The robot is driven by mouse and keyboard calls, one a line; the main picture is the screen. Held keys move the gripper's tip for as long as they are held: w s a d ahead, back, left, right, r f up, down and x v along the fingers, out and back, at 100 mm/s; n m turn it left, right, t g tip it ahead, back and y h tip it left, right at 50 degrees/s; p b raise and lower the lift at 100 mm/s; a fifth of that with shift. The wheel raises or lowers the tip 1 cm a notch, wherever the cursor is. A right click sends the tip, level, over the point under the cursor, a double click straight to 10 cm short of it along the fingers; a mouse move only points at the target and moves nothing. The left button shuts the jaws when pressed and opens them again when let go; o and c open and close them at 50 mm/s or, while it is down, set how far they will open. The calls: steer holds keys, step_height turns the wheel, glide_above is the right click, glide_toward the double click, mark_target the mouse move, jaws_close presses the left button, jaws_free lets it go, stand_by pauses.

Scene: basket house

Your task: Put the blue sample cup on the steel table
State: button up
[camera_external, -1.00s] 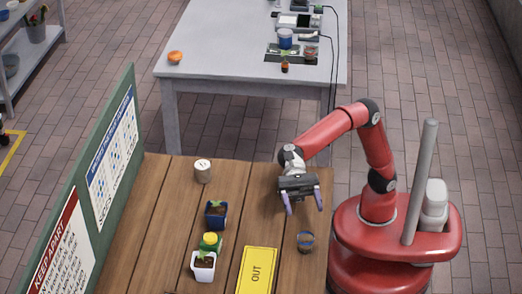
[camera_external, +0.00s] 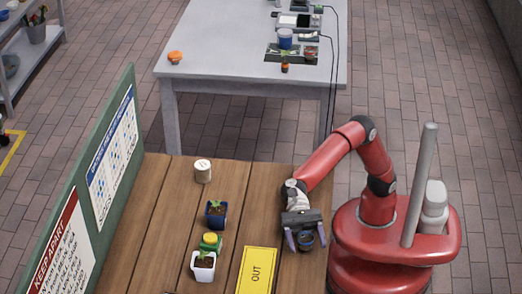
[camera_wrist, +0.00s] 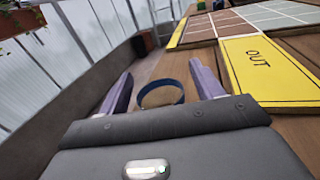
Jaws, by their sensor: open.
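The blue sample cup (camera_external: 306,239) stands on the wooden table (camera_external: 226,262), near its right edge. In the wrist view its blue rim (camera_wrist: 160,95) shows between my two fingers; its lower part is mostly hidden. My gripper (camera_external: 306,243) is open, with a purple finger on each side of the cup. In the wrist view my gripper (camera_wrist: 164,88) shows gaps between each finger and the cup. The steel table (camera_external: 230,66) stands at the back, apart from the wooden table.
A yellow OUT sign (camera_external: 257,271) lies left of the cup.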

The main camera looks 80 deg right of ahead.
steer(key=shift+a, duration=0.15)
steer(key=c, duration=1.2)
steer(key=shift+o, duration=0.2)
steer(key=shift+r, duration=0.15)
